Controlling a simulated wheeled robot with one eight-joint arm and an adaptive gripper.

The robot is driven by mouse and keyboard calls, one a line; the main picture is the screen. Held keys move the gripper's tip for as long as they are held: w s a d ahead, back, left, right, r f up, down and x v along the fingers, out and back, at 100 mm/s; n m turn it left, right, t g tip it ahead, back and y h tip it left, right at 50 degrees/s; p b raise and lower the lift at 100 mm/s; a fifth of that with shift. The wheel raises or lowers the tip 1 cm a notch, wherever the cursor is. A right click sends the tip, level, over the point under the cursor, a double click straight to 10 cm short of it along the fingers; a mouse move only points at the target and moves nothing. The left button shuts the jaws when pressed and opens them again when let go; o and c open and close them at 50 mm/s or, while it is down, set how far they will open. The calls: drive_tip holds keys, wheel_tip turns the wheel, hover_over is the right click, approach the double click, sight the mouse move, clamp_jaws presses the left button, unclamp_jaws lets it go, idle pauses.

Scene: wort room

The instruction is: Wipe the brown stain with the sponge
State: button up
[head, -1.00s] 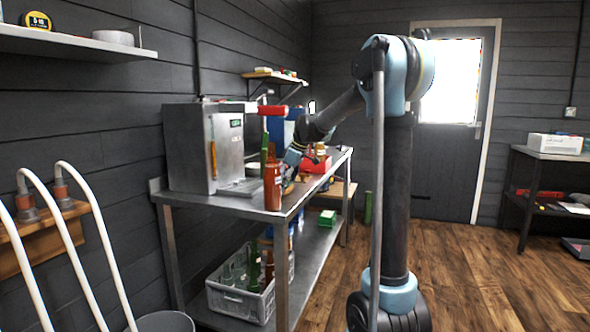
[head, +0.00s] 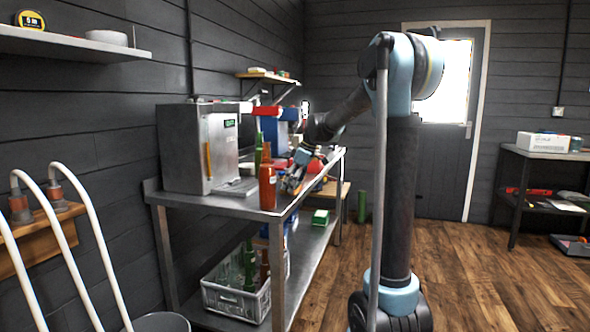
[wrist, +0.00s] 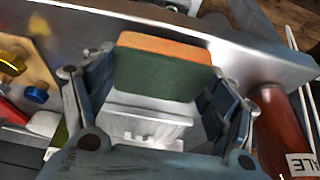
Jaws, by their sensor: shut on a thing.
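The sponge (wrist: 163,72), orange on one side and green on the other, is held between the fingers of my gripper (wrist: 160,82) in the wrist view. My gripper is shut on it. In the head view my gripper (head: 297,178) is low over the near end of the steel bench (head: 222,201), just right of a brown bottle (head: 267,189); the sponge cannot be made out there.
The labelled brown bottle (wrist: 283,125) stands close on the right in the wrist view. A green bottle (head: 258,157) and a steel box machine (head: 198,150) stand on the bench. A crate of bottles (head: 237,298) is on the shelf below. The floor to the right is open.

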drive_tip(key=shift+r, duration=3.5)
